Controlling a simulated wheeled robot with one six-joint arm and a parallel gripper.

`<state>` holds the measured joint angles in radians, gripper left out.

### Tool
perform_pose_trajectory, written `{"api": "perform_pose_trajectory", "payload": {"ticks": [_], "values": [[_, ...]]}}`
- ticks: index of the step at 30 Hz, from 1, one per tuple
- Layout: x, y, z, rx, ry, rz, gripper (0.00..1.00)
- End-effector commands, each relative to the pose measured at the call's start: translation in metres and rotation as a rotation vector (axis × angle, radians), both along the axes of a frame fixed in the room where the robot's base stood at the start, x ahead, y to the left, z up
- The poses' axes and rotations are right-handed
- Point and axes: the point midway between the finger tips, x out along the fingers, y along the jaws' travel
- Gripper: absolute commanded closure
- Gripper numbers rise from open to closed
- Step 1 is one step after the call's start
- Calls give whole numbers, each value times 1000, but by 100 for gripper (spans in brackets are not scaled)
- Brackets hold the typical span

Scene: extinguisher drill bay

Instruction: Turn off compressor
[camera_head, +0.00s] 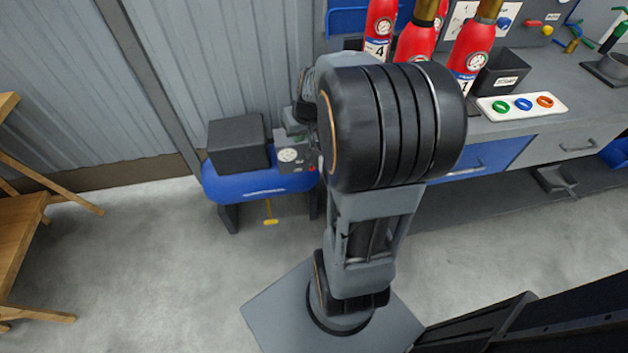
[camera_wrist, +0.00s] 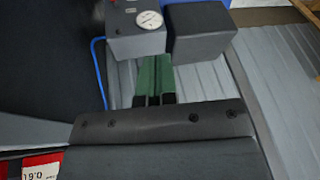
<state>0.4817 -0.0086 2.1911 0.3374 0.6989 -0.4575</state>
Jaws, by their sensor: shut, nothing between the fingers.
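The compressor stands on the floor by the corrugated wall in the head view, with a blue tank (camera_head: 240,188) and a dark box (camera_head: 237,146) on top. Beside that box is a grey control box (camera_head: 287,158) with a round white gauge and a small red control (camera_head: 313,169) near its right edge. In the wrist view the grey control box (camera_wrist: 128,44) and gauge (camera_wrist: 149,19) show at the top, next to the dark box (camera_wrist: 200,32). My gripper (camera_wrist: 154,62) has green fingers held together and empty, pointing toward the control box. Contact cannot be told. In the head view my arm hides most of the gripper.
A wooden frame (camera_head: 30,200) stands at the left. A yellow handle (camera_head: 270,213) hangs below the tank.

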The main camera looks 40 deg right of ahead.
Motion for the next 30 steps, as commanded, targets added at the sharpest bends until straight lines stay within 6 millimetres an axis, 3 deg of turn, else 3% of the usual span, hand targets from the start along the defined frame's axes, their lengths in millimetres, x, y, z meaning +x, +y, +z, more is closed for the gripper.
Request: {"api": "perform_pose_trajectory", "payload": {"ticks": [1,3,9,15,25,30], "values": [[4,-21,-42,10,0,-36,100],[9,-45,-70,19,-7,-70,100],[11,-92,-122,27,-23,-137,100],[11,-106,-134,28,-30,-157,100],[11,-105,-134,29,-29,-156,100],[15,-105,-147,29,-27,-155,100]]}}
